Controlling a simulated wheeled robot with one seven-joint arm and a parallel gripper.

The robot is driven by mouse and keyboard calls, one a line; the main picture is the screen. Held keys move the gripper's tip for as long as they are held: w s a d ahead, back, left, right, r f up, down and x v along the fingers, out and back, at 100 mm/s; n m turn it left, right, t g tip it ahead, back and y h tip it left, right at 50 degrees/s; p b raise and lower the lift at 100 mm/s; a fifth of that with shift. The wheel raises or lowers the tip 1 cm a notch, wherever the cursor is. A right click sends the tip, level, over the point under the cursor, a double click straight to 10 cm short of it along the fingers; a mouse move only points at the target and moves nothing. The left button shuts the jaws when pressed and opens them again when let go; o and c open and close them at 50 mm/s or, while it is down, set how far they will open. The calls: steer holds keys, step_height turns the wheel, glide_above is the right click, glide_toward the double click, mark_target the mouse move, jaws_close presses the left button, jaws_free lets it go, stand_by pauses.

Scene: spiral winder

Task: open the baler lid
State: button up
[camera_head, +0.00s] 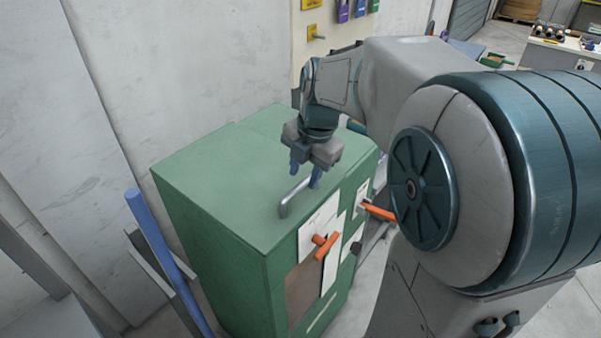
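The baler is a green box-shaped machine (225,255) standing left of centre. Its flat green lid (225,190) lies level on top and looks shut. A grey metal bar handle (290,197) stands up from the lid near its front edge. My gripper (305,176) points down over the lid, just behind and above the handle. Its two blue fingers are spread apart, one on each side of the handle's far end, and I see nothing between them. The right finger looks close to the handle; I cannot tell whether it touches.
Orange levers (325,245) stick out from the baler's front, beside white label panels (318,222). A blue post (160,245) leans at the left. A pale wall (190,70) stands close behind. A workbench (560,55) is far off at the upper right.

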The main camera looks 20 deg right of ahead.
steer(key=shift+w+a+f, duration=0.15)
steer(key=shift+w+f, duration=0.05)
steer(key=shift+f, duration=0.8)
